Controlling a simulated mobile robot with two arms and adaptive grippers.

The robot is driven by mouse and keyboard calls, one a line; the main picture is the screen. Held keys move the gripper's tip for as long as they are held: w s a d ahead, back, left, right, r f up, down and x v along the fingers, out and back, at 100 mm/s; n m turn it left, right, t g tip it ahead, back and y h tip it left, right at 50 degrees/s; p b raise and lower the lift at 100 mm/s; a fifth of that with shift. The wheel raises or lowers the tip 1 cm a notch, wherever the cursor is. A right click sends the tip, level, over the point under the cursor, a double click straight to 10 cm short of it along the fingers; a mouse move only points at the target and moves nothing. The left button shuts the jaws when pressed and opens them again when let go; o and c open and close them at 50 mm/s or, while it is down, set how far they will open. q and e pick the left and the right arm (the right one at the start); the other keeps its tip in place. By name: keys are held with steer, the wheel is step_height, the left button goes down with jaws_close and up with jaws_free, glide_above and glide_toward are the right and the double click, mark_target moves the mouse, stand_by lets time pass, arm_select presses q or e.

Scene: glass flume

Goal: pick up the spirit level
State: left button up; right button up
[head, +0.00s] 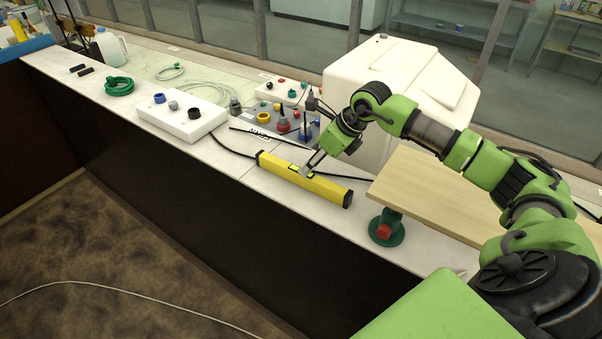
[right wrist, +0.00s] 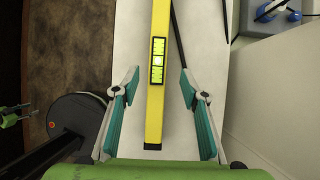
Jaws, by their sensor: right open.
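The spirit level (head: 304,179) is a long yellow bar with black ends. It lies on the white bench top near its front edge. My right gripper (head: 314,162) is just above the level, near its middle, in the head view. In the right wrist view, the level (right wrist: 160,45) runs between the two spread fingers of my right gripper (right wrist: 157,91), with a gap on each side. Its green vial window shows there. The right gripper is open and empty.
A wooden board (head: 432,190) and a green fitting with a red knob (head: 386,229) are right of the level. A white control box (head: 183,115) is to its left. A large white housing (head: 405,92) stands behind. A black cable runs beside the level.

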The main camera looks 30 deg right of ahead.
mark_target(301, 177)
steer(key=shift+x, duration=0.9)
steer(key=p+x, duration=0.1)
steer(key=x, duration=0.1)
steer(key=p+x, duration=0.2)
steer(key=shift+w+a, duration=0.15)
steer(key=shift+a, duration=0.2)
steer(key=shift+w+f, duration=0.2)
steer(key=shift+f, duration=0.25)
jaws_close()
